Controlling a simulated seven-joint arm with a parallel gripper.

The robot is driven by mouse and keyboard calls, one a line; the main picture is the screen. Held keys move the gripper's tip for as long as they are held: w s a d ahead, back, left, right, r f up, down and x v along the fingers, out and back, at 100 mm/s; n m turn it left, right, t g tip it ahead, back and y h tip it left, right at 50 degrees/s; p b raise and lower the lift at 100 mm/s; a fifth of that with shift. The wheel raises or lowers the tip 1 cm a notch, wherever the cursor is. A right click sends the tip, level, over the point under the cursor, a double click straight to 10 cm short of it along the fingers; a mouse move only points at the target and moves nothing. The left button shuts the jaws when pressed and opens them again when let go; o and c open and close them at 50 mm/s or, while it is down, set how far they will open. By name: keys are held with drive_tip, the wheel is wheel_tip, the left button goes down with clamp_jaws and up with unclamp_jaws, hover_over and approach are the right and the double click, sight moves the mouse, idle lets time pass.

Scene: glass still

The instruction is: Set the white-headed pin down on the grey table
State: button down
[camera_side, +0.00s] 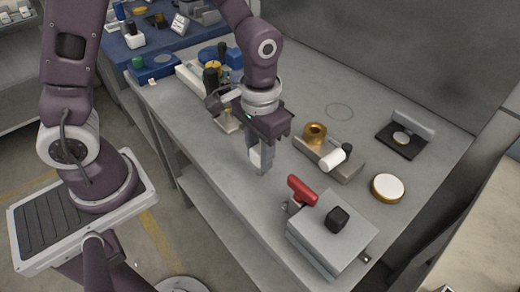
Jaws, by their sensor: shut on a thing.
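My gripper (262,160) points down over the grey table (225,165), near its front edge and left of the brown metal block. It is shut on a small white part, which I take for the head of the white-headed pin (255,158). The fingers hide most of the pin. I cannot tell whether its lower end touches the table or hangs just above it.
To the right stand a brown block (345,170) with a brass ring (315,132) and a white cylinder (333,158), a grey box with a red handle (301,190), and a white-topped round disc (387,187). Bare table lies in front of the gripper. Clutter fills the back left.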

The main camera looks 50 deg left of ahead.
drive_tip(key=shift+f, duration=0.45)
drive_tip(key=c, duration=1)
unclamp_jaws()
drive_tip(key=shift+o, duration=0.2)
wheel_tip(320, 180, up, 7)
drive_tip(key=shift+r, duration=0.1)
drive_tip(key=shift+r, duration=2.15)
